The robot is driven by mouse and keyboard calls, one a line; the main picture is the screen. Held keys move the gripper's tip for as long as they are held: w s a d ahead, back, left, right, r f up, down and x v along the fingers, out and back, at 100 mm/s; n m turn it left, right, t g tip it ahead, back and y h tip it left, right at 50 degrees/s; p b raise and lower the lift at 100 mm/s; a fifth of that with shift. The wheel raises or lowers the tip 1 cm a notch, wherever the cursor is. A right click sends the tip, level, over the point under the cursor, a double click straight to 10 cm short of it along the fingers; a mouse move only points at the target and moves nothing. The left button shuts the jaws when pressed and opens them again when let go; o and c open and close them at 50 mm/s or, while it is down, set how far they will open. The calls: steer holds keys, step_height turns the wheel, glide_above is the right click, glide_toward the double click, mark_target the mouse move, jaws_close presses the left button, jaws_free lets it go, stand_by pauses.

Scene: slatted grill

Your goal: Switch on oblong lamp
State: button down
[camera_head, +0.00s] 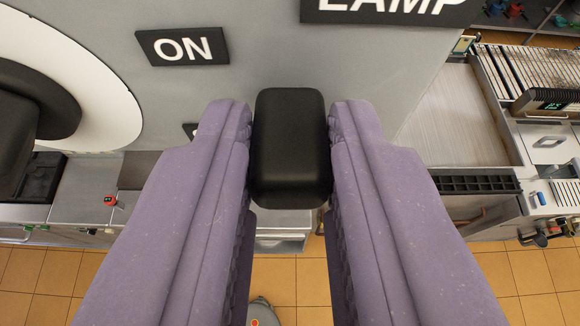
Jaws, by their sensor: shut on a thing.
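My gripper (290,150) has two purple fingers, shut on a black oblong switch handle (289,140) with rounded edges. The handle stands out from a grey panel (262,62), and a finger touches or nearly touches each of its sides. A black label reading "ON" (182,46) is on the panel up and left of the handle. Another black label reading "LAMP" (385,8) is cut off at the top edge. A small dark label is mostly hidden behind the left finger. The lamp itself is not identifiable in view.
A black knob on a white round dial (105,110) sits at the left. Behind and below the panel are counters, a slatted grill (530,72) at the right and a black divided tray (477,184). The floor has orange tiles (275,281).

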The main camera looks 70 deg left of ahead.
steer(key=shift+a+r+g+h+p, duration=0.2)
steer(key=shift+r+g+h+p, duration=0.4)
steer(key=shift+h, duration=0.4)
steer(key=shift+f, duration=0.15)
steer(key=c, duration=1.1)
jaws_free()
steer(key=shift+w, duration=0.1)
steer(key=shift+o, duration=0.7)
steer(key=shift+a, duration=0.15)
steer(key=v, duration=0.7)
steer(key=shift+d+r, duration=0.25)
